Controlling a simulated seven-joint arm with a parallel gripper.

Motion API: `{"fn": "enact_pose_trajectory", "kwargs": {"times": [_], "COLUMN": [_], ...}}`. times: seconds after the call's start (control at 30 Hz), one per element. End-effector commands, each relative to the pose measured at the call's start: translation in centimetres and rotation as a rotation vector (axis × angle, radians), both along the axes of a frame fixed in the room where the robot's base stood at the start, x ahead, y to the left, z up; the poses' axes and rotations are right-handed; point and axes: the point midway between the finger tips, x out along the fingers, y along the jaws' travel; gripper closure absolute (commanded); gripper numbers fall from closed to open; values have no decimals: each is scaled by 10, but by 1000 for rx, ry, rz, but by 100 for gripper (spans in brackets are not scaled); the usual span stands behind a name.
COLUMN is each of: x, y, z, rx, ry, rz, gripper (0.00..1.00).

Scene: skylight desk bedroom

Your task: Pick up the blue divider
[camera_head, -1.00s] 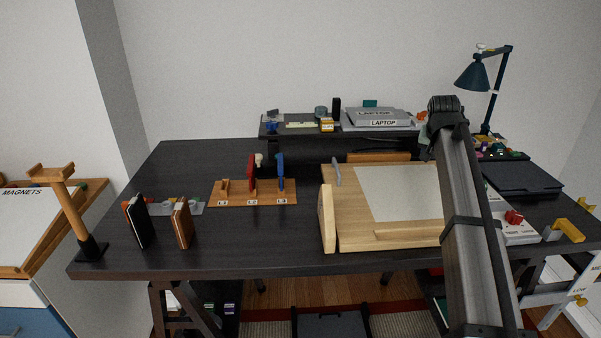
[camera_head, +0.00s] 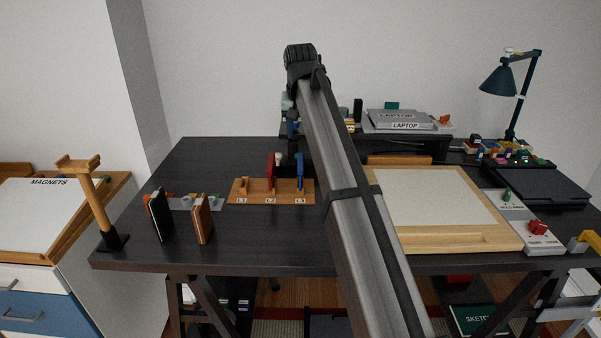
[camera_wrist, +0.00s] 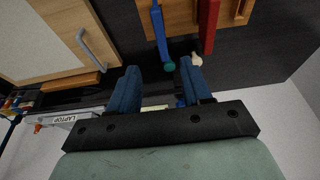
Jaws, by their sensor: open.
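The blue divider (camera_head: 300,171) stands upright at the right end of a wooden rack (camera_head: 240,199), above the L3 label. The red divider (camera_head: 271,173) stands beside it to the left. In the wrist view the blue divider (camera_wrist: 157,24) shows at the top with a teal tip, left of the red divider (camera_wrist: 209,22). My gripper (camera_wrist: 159,68) is open and empty, its two blue fingers apart. The blue divider's near end lies in line with the gap between them, not held.
My arm crosses the middle of the desk and hides part of the drawing board (camera_head: 480,237). A laptop (camera_head: 395,119) sits on the back shelf and a lamp (camera_head: 497,80) stands at right. Two upright notebooks (camera_head: 203,220) stand left of the rack.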

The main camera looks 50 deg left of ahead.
Motion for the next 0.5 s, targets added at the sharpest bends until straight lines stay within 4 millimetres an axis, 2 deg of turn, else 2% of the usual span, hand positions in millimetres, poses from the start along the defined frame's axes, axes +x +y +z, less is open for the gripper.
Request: {"fn": "enact_pose_trajectory", "kwargs": {"times": [0.23,0.5], "x": [3,13], "y": [5,14], "z": [-19,-62], "rx": [0,-2], "ry": [1,2], "rz": [2,1], "gripper": [51,51]}}
